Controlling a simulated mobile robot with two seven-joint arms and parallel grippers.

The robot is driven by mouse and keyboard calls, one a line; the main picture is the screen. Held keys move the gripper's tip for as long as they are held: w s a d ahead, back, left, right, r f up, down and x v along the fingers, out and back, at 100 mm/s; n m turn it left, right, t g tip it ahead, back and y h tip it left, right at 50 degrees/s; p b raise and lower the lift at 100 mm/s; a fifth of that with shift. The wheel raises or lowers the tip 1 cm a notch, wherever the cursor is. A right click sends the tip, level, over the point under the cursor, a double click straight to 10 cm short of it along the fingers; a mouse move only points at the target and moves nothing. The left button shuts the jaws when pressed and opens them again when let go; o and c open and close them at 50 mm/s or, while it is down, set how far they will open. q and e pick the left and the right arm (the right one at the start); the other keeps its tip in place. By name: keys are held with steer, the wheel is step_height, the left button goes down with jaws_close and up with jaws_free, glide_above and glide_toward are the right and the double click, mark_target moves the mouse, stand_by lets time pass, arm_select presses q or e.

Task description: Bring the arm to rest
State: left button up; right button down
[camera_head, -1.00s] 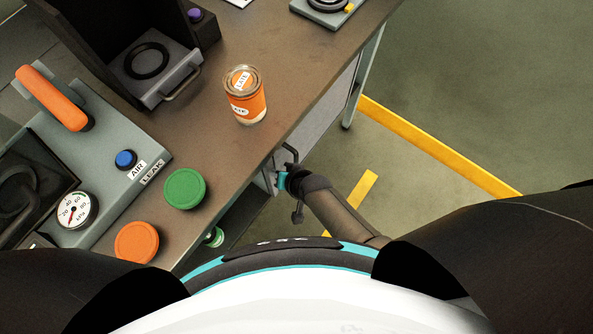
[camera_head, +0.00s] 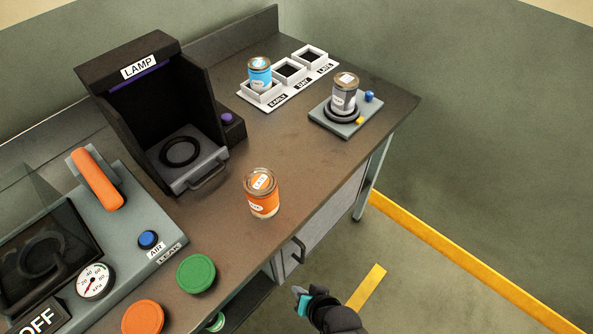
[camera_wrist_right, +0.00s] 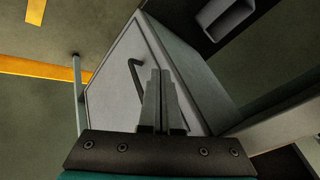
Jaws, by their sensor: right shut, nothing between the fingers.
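My right gripper (camera_head: 299,292) is low beside the bench front in the head view, below the black door handle (camera_head: 299,250). Its fingers (camera_wrist_right: 160,100) are shut and empty in the wrist view. They point toward the grey cabinet door, and the handle (camera_wrist_right: 138,78) appears just left of the fingertips. The gripper looks apart from the handle in the head view. My left gripper is not in view.
The bench (camera_head: 330,180) holds an orange can (camera_head: 262,200), a lamp box (camera_head: 150,110), a blue can (camera_head: 259,72) in a labelled rack, and a grey can (camera_head: 344,95) on a small device. Green (camera_head: 196,273) and orange (camera_head: 142,318) discs lie near. Open floor (camera_head: 480,190) lies right.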

steer(key=s+d+f+n+g+h+b, duration=0.1)
steer(key=s+d+f+b, duration=0.3)
steer(key=f, duration=0.5)
steer(key=s+d+f+n+g+h+b, duration=0.1)
steer(key=s+d+f+b, duration=0.3)
steer(key=s+d+f, duration=0.4)
steer(key=s+d+f+n+g+h+b, duration=0.2)
steer(key=s+d+f+b, duration=0.2)
steer(key=s+f, duration=0.5)
steer(key=shift+s+d+f+g, duration=0.2)
steer(key=shift+d+f+g, duration=0.3)
steer(key=shift+d, duration=0.4)
